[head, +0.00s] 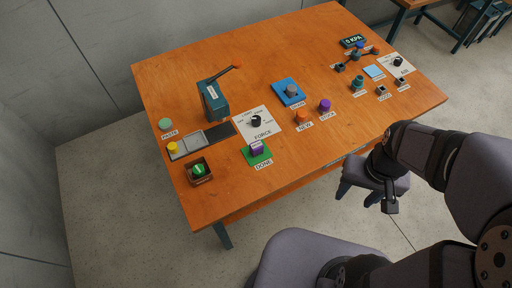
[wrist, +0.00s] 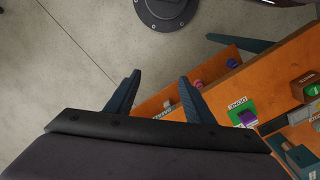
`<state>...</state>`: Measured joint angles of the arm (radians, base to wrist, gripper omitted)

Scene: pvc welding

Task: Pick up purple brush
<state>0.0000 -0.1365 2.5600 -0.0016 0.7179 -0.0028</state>
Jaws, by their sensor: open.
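No purple thing here is clearly a brush. A short purple cylinder (head: 324,105) stands on the table beside an orange one (head: 302,116), behind a small label. A purple block (head: 256,148) sits on the green DONE pad (head: 262,160); it also shows in the wrist view (wrist: 247,118).
The orange table (head: 220,58) carries a dial panel marked FORCE (head: 269,131), a teal press (head: 214,105), a blue pad (head: 284,99), a green button box (head: 198,171) and several small fixtures at the right. The floor (wrist: 55,70) under my gripper is clear.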

